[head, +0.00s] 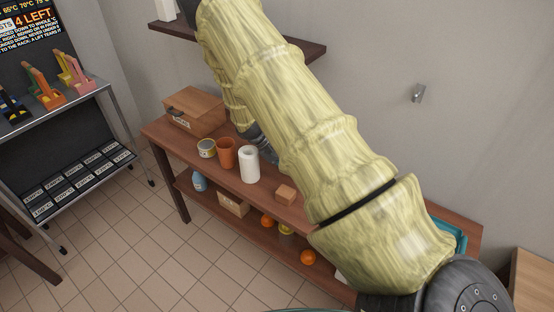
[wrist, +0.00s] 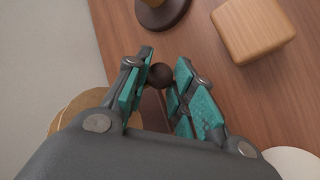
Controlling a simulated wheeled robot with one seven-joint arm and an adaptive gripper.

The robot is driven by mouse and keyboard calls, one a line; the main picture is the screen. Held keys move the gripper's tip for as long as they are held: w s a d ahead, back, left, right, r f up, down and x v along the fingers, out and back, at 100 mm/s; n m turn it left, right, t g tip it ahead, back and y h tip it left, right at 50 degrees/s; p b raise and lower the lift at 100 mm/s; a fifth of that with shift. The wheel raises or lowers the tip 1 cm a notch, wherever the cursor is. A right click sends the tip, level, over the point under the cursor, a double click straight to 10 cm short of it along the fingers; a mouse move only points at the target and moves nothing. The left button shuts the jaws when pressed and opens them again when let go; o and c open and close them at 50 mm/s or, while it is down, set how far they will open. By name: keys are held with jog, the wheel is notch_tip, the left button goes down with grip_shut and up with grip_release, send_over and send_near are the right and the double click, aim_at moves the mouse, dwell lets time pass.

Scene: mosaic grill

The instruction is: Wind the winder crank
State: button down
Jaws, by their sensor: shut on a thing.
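In the wrist view, my gripper (wrist: 158,92) has its teal-padded fingers closed around a small dark round knob (wrist: 161,75), which looks like the winder crank's handle. A dark round wooden base (wrist: 162,12) shows at the top edge, beyond the fingers; I cannot tell whether it belongs to the winder. The rest of the crank is hidden by the fingers and the palm. In the head view, my arm covers the winder, and only a dark part of my gripper (head: 262,144) shows behind the arm, above the table.
A wooden block (wrist: 252,28) lies close right of the fingers; it also shows on the brown table (head: 268,202) in the head view (head: 286,194). A white cylinder (head: 249,166), terracotta cup (head: 226,154), tin (head: 206,148) and wooden box (head: 194,108) stand left.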

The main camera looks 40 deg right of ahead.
jog(key=shift+d, duration=0.1)
jog(key=shift+r, duration=0.1)
dwell(0.3)
jog(key=c, duration=1.2)
grip_release()
jog(key=v, duration=1.2)
jog(key=shift+w, duration=0.15)
